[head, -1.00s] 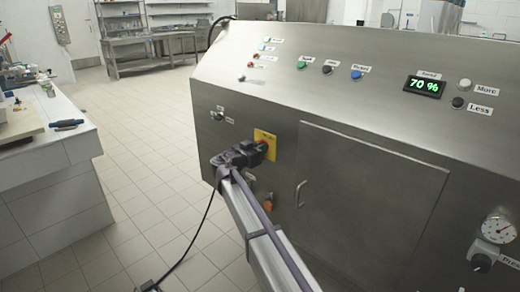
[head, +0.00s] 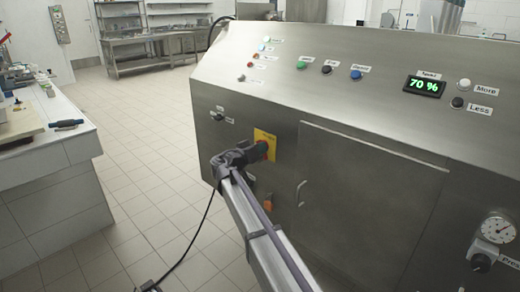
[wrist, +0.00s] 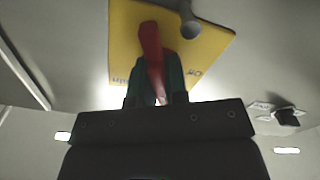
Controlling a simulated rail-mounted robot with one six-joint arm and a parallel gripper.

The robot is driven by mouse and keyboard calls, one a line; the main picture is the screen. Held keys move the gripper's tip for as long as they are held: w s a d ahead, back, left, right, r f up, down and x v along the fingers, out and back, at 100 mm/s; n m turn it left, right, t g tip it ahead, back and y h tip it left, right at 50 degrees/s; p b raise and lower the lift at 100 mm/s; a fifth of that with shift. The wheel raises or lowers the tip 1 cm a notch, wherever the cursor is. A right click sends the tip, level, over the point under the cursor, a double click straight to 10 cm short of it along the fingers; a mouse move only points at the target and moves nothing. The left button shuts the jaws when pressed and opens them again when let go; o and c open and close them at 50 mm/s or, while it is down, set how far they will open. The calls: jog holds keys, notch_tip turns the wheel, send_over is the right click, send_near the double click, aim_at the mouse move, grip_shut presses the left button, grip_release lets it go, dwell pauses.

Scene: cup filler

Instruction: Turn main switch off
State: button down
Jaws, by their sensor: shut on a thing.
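The main switch has a red handle (wrist: 150,45) on a yellow plate (wrist: 205,45), which fills the top of the wrist view. In the head view the yellow plate (head: 262,135) is on the machine's steel front, left of the large door. My gripper (wrist: 154,92) is shut on the red handle, with one finger on each side of it. The handle looks slightly tilted in the wrist view. Lettering near the plate's lower edge is partly legible. In the head view my gripper (head: 256,152) hides most of the handle.
A steel door (head: 365,195) with a handle is right of the switch. Above are buttons and a display (head: 424,86) reading 70 %. A small black knob (head: 218,116) sits left of the switch. A white counter (head: 50,160) stands left, across open tiled floor.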

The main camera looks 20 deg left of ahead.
jog(key=n, duration=1.2)
jog(key=shift+r, duration=0.1)
jog(key=shift+n, duration=0.3)
jog(key=c, duration=1.1)
grip_release()
jog(key=shift+c, duration=0.2)
jog(key=shift+s, duration=0.15)
jog(key=v, duration=1)
jog(key=shift+s, duration=0.35)
